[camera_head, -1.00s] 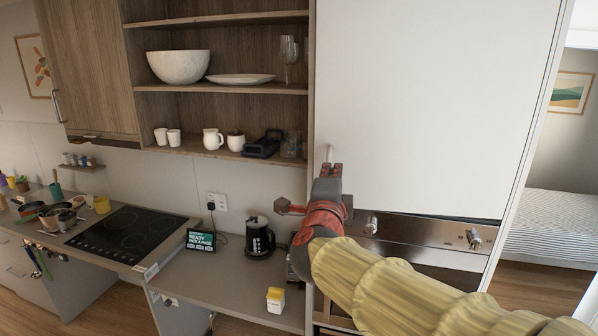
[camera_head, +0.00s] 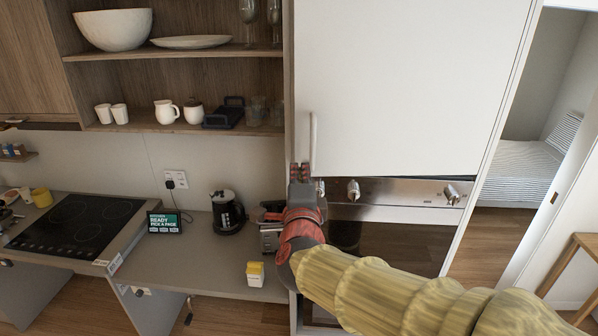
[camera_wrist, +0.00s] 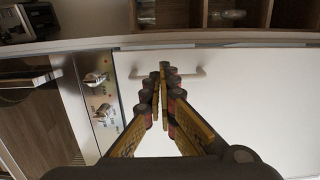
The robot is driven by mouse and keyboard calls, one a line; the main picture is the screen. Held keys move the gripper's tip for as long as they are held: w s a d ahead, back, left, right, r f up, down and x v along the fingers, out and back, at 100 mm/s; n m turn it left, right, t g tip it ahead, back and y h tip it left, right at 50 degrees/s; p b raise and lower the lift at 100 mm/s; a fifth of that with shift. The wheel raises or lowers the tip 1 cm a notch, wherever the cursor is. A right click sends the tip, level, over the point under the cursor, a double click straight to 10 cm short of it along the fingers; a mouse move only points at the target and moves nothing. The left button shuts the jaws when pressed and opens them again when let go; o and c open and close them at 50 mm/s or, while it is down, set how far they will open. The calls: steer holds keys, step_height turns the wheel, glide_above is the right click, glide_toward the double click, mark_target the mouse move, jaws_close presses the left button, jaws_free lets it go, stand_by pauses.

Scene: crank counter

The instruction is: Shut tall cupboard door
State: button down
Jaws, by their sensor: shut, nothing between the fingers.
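The tall cupboard door (camera_head: 410,90) is a large white panel at the upper right of the head view, above a built-in oven. Its pale bar handle (camera_head: 313,145) is upright near the door's lower left edge. The door looks flush or nearly so; a thin dark line shows along its bottom edge, and I cannot tell if a gap remains. My gripper (camera_head: 300,168) is shut and empty, at the handle's lower end and slightly left. In the wrist view the shut fingertips (camera_wrist: 164,70) overlap the handle (camera_wrist: 197,73) in front of the door (camera_wrist: 250,110); contact cannot be told.
The steel oven panel (camera_head: 390,198) with protruding knobs is just below the door. Open wooden shelves (camera_head: 190,55) with crockery are at left. A bed lies beyond the right doorway.

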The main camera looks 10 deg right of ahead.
mark_target(300, 136)
steer(key=shift+p+x, duration=1.55)
steer(key=shift+x, duration=4.1)
steer(key=w, duration=0.2)
steer(key=w+d+m+h, duration=0.1)
steer(key=w, duration=0.1)
steer(key=w+h, duration=0.1)
steer(key=w, duration=0.1)
steer(key=shift+w+d+g+b, duration=0.25)
steer(key=shift+g+b, duration=0.05)
steer(key=shift+b, duration=0.1)
steer(key=shift+w+r, duration=0.1)
steer(key=shift+r, duration=0.1)
steer(key=shift+r+m, duration=0.15)
steer(key=shift+m, duration=0.15)
steer(key=shift+r, duration=0.2)
steer(key=shift+d, duration=0.1)
